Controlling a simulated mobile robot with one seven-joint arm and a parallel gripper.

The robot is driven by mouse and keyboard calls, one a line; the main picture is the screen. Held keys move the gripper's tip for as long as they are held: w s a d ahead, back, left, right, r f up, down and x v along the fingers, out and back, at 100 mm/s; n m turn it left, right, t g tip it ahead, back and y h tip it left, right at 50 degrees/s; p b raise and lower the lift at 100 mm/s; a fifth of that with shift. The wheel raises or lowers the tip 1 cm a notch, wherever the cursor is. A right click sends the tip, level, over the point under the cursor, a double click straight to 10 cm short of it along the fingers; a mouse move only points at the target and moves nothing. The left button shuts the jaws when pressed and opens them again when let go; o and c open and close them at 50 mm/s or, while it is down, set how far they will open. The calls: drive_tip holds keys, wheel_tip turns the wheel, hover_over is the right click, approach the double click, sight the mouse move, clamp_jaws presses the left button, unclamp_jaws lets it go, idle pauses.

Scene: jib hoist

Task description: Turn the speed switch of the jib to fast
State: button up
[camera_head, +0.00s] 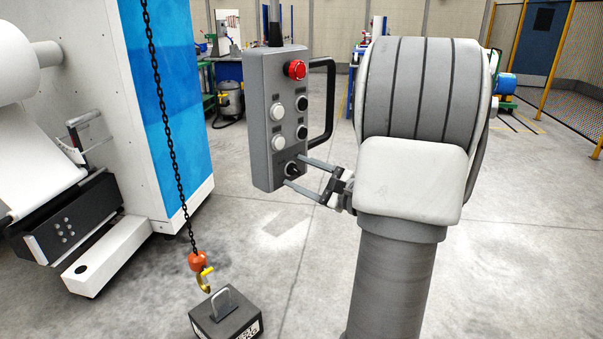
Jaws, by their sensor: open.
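The grey control pendant (261,130) of the jib hangs upright near the middle of the view, with a black handle on its right side. It has a red stop button (296,69) at the top and several white and black buttons below. The speed switch (291,169) is a black knob near the pendant's bottom. My gripper (293,171) is open, with its two fingers above and below the knob. I cannot tell whether the fingers touch the knob. The knob's markings are too small to read.
A black chain (165,120) hangs left of the pendant, with an orange-topped hook (203,270) above a dark weight block (228,315) on the floor. A white and blue machine (120,130) stands at the left. The floor behind the pendant is mostly clear.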

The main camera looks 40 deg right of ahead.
clamp_jaws()
idle(0.3)
drive_tip(key=shift+m, duration=0.3)
drive_tip(key=m+p, duration=0.2)
drive_tip(key=m, duration=0.2)
drive_tip(key=shift+r, duration=0.1)
drive_tip(key=m+p, duration=0.3)
drive_tip(key=m, duration=0.1)
drive_tip(key=shift+m, duration=0.4)
drive_tip(key=m+p, duration=0.5)
drive_tip(key=shift+r, duration=0.1)
drive_tip(key=shift+m+p, duration=1.3)
drive_tip(key=shift+m, duration=0.4)
